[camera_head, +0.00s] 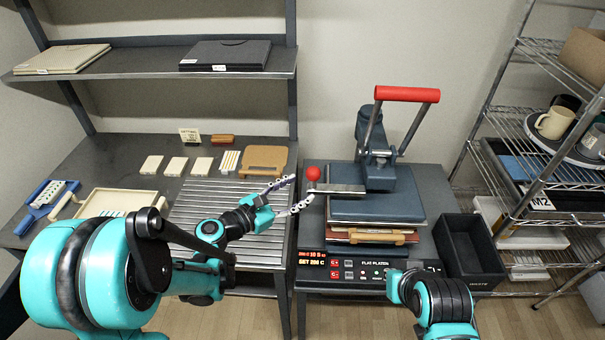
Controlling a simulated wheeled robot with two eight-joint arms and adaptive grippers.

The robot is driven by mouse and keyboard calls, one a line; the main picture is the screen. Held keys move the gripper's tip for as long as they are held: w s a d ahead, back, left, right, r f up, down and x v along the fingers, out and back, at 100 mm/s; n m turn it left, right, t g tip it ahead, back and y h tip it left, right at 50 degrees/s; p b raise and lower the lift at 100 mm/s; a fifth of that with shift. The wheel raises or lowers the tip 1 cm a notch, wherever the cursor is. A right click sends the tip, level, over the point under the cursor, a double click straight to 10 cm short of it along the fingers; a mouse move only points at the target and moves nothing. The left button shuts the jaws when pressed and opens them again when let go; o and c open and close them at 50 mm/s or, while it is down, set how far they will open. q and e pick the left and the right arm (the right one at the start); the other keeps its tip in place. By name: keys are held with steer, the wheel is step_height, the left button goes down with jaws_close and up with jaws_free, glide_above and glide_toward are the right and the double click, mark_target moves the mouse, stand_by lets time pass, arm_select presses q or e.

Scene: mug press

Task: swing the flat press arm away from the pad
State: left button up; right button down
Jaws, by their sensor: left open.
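The flat press (378,180) stands on the right-hand table, with a red bar handle (407,94) raised above it. A flat grey bar (340,188) reaches left from the press, with a red ball knob (313,173) at its left end. The blue-grey plate (376,208) lies below the bar, over thinner red and tan layers; I cannot tell the pad apart from these. My left gripper (302,190) is open and empty, its fingertips just left of the knob and bar end. Contact cannot be told. My right arm is at the lower right, its fingers not visible.
A control panel (375,270) with red displays sits at the press front. A black waste bin (468,246) stands to the right, near a wire shelf with mugs (555,122). The left table holds a slatted rack (215,195), white blocks and a tan tray (115,205).

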mark_target(314, 175)
arm_select(q)
steer(key=w+d, duration=0.1)
steer(key=w, duration=0.1)
steer(key=w+d+n+b, duration=0.1)
steer(key=w+d, duration=0.1)
steer(key=w+d+n+t, duration=0.1)
steer(key=w, duration=0.1)
steer(key=shift+w+d+h, duration=0.25)
steer(key=shift+w+h, duration=0.1)
steer(key=shift+h, duration=0.05)
steer(key=shift+c, duration=0.2)
jaws_close()
